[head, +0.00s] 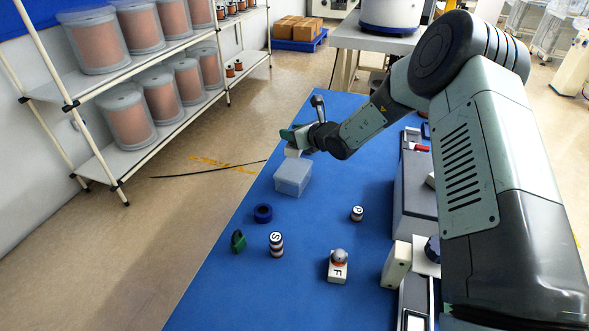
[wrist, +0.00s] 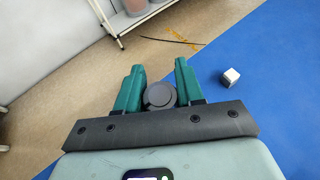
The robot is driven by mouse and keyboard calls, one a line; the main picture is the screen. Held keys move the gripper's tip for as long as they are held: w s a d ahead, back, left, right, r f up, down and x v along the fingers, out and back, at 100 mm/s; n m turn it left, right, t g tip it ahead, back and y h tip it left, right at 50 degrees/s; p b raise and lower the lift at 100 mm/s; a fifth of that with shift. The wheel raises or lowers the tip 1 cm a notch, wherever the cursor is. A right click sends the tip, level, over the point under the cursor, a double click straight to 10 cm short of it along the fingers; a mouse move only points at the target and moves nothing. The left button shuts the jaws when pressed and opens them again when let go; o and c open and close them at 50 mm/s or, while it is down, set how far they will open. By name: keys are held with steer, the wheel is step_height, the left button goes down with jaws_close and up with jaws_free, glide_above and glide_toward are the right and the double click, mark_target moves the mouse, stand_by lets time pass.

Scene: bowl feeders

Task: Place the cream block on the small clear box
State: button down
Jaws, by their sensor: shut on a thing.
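The small clear box (head: 292,180) stands on the blue table in the head view, near its left edge. My gripper (head: 290,138) is above the box's far side, its green fingers shut. In the wrist view, a grey round piece (wrist: 160,95) sits between the two fingers, and the box is not visible.
A dark blue ring (head: 263,213), a green piece (head: 238,241), striped cylinders marked S (head: 276,245) and P (head: 357,213), and a white block marked F (head: 338,271) stand nearer on the table. Machinery (head: 412,195) lines the right side. The middle of the table is clear.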

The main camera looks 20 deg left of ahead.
mark_target(292, 162)
steer(key=f, duration=0.2)
steer(key=w+a+f, duration=0.1)
steer(key=f, duration=0.2)
steer(key=w+f, duration=0.1)
steer(key=f, duration=0.2)
steer(key=shift+a+f, duration=0.15)
steer(key=shift+f, duration=0.05)
steer(key=shift+f, duration=0.15)
steer(key=c, duration=0.7)
jaws_free()
